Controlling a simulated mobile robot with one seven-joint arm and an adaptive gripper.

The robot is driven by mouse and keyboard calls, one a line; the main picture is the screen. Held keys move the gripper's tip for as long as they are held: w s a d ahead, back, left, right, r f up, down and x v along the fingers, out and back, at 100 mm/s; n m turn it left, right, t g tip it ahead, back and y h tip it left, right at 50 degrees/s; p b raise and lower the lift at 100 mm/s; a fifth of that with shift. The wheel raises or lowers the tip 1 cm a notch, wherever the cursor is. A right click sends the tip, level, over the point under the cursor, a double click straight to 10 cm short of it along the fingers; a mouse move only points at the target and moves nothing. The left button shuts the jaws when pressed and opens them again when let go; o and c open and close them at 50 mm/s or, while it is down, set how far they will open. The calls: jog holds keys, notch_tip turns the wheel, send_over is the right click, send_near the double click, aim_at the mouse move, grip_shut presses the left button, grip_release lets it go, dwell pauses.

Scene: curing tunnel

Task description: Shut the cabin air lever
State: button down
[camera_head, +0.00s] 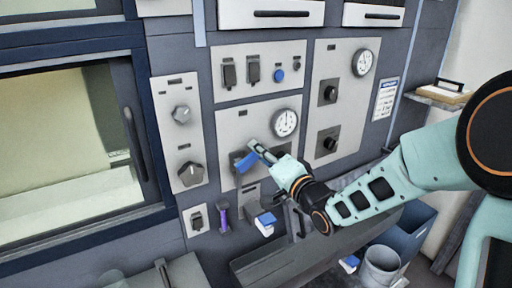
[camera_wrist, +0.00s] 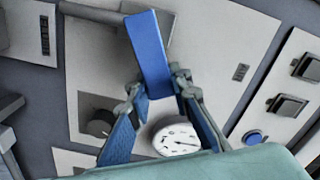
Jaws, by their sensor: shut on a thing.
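A blue lever handle (camera_head: 246,163) sits on the middle light-grey panel, just below a round gauge (camera_head: 286,123). My gripper (camera_head: 258,152) is at this handle, coming from the right. In the wrist view the flat blue handle (camera_wrist: 148,55) runs up from between the fingertips of my gripper (camera_wrist: 157,88), which is shut on it. The gauge face also shows between the fingers in the wrist view (camera_wrist: 176,138). The lever's pivot is partly hidden, and no label on it is legible.
Switches and a blue button (camera_head: 279,76) are above. Below are a purple handle (camera_head: 223,219), a ledge and a grey bucket (camera_head: 381,266).

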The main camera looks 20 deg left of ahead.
jog(key=m, duration=0.1)
jog(key=f+m, duration=0.1)
jog(key=m, duration=0.1)
jog(key=shift+w+d+f+p, duration=0.25)
jog(key=shift+f+p, duration=0.1)
jog(key=shift+p, duration=0.05)
jog(key=shift+f+m, duration=0.35)
jog(key=shift+m, duration=0.4)
jog(key=shift+f+m, duration=0.3)
jog(key=shift+m, duration=0.45)
jog(key=c, duration=1.7)
grip_release()
jog(key=shift+d, duration=0.1)
jog(key=v, duration=1.2)
